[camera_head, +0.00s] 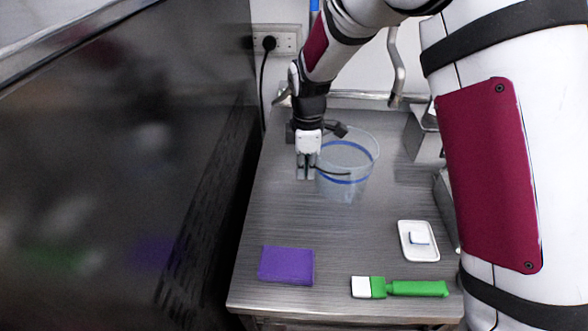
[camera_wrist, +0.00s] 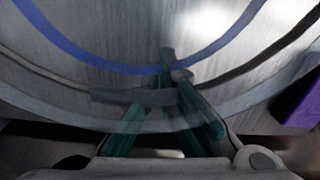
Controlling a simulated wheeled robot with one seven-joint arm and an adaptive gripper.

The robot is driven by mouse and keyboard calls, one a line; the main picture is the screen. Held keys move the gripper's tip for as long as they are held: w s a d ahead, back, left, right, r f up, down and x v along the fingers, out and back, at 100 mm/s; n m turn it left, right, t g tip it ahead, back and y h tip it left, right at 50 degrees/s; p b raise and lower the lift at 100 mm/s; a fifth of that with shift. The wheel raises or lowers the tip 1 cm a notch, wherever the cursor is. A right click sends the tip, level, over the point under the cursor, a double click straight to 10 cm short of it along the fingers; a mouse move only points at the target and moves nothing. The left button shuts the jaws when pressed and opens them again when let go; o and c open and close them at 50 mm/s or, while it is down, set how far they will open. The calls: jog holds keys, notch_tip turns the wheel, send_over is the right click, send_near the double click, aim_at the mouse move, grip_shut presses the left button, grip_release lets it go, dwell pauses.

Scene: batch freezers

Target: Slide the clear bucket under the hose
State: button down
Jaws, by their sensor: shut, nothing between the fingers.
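The clear bucket (camera_head: 345,178) stands upright on the metal table, with a blue band near its rim and a dark handle hanging at its front. In the wrist view the bucket wall (camera_wrist: 130,40) with its blue band fills most of the picture. My gripper (camera_head: 306,176) points down at the left side of the bucket, close against its wall. Its fingers (camera_wrist: 165,110) are shut with nothing held, and appear next to or behind the clear wall; I cannot tell whether they touch it. A bent metal pipe (camera_head: 397,70) hangs at the back wall, right of the bucket; a hose is not clearly distinguishable.
A purple sponge or cloth (camera_head: 286,265), a green-handled brush (camera_head: 400,288) and a white dish (camera_head: 418,240) with a small block lie toward the front. A metal box (camera_head: 424,137) stands right of the bucket. A dark glossy panel (camera_head: 120,160) borders the table's left side. The table's middle is clear.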

aim_at(340, 169)
jog(key=d, duration=0.8)
jog(key=shift+w+d, duration=0.2)
jog(key=shift+w, duration=0.15)
